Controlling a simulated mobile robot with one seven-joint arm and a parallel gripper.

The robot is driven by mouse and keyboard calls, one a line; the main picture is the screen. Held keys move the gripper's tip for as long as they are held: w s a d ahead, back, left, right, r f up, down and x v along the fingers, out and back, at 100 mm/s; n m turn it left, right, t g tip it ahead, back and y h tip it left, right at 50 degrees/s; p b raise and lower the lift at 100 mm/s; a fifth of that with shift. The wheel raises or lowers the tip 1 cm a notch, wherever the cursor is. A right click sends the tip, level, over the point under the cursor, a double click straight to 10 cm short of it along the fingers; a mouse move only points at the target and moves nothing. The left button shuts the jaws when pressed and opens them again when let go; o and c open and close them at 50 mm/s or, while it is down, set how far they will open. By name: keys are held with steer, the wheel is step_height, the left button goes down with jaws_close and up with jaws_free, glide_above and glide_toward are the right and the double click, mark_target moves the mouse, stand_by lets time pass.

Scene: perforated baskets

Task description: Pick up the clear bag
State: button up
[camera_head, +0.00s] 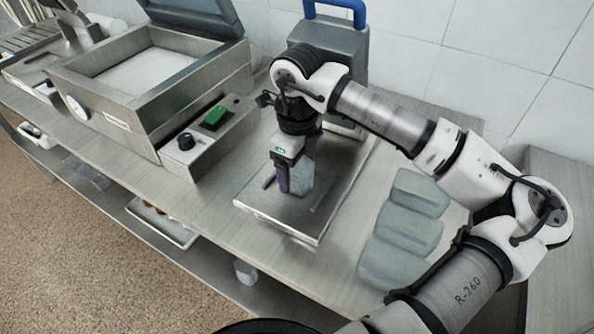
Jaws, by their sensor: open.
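A clear bluish bag (303,176) stands upright on a flat metal plate (322,219). My gripper (291,187) points down right at this bag, with a dark purple finger on its left side. The gripper is open; the far finger is hidden, and I cannot tell whether the fingers touch the bag. Three more clear, greyish bag-like blocks lie in a row on the counter to the right: a far one (420,192), a middle one (408,229) and a near one (389,264).
A metal machine (150,85) with a raised lid and a green switch (215,118) stands left of the plate. A grey case (345,45) with a blue handle stands behind my gripper. A lower shelf holds a white tray (182,238). The counter's front strip is clear.

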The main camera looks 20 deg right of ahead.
steer(key=c, duration=1.2)
